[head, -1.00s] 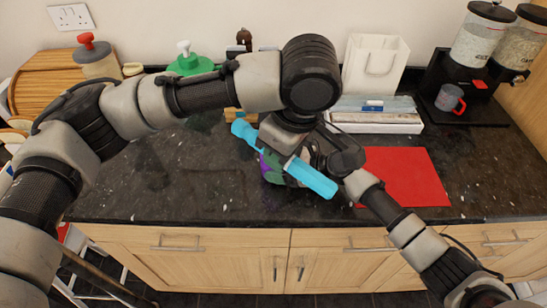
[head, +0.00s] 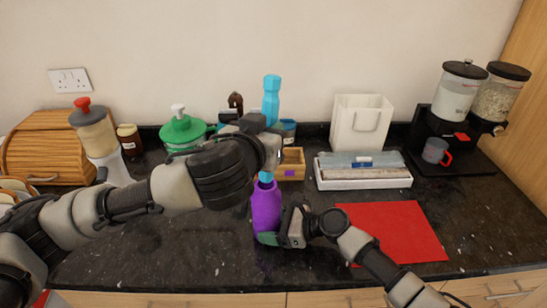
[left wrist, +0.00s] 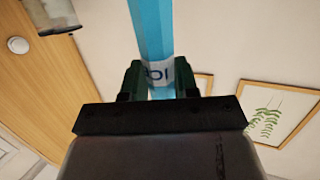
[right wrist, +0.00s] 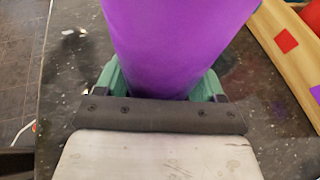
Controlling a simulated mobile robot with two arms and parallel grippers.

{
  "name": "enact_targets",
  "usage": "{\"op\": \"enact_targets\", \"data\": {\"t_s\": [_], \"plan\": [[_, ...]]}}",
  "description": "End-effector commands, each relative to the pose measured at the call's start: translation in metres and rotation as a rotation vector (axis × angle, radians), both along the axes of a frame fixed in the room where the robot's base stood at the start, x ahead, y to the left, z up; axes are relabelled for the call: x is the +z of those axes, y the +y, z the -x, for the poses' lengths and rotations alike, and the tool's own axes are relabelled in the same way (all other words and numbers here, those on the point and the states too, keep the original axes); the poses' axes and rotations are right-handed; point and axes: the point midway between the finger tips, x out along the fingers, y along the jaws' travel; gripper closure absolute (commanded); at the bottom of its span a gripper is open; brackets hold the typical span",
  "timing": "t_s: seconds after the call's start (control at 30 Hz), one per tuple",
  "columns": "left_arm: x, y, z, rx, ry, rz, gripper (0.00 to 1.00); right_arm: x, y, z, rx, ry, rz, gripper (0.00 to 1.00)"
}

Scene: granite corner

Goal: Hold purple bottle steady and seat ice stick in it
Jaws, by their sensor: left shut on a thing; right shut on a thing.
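The purple bottle (head: 266,208) stands upright on the dark counter in the head view. My right gripper (head: 268,238) is shut around its lower part from the right; the bottle (right wrist: 180,45) fills the space between the fingers in the right wrist view. The light blue ice stick (head: 271,98) is upright above the bottle. My left gripper (head: 272,150) is shut on its middle; the stick (left wrist: 152,30) shows between the fingers in the left wrist view. The stick's lower end meets the bottle's neck in the head view, but I cannot tell how far it is inside.
A red mat (head: 395,232) lies to the right. A green lidded container (head: 183,132) is at the back left. The counter's front left is clear.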

Motion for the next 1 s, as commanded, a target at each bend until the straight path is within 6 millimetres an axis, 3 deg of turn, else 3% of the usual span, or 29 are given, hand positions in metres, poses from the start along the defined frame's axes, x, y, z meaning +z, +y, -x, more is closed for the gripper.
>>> {"op": "enact_targets", "data": {"t_s": [0.2, 0.37, 0.77, 1.0], "plan": [[0.026, 0.008, -0.006, -0.083, -0.153, 0.073, 1.0, 0.0, 0.0, 0.0, 0.0, 0.0, 0.001, 0.44], [0.033, 0.01, -0.006, -0.089, -0.185, 0.085, 1.0, 0.0, 0.0, 0.0, 0.0, 0.0, 0.001, 0.44], [0.033, 0.01, -0.006, -0.082, -0.186, 0.087, 1.0, -0.001, 0.0, 0.0, 0.0, 0.0, 0.001, 0.44], [0.011, 0.01, -0.006, -0.082, -0.182, 0.085, 1.0, -0.001, 0.0, 0.0, 0.0, 0.0, 0.001, 0.44]]}}
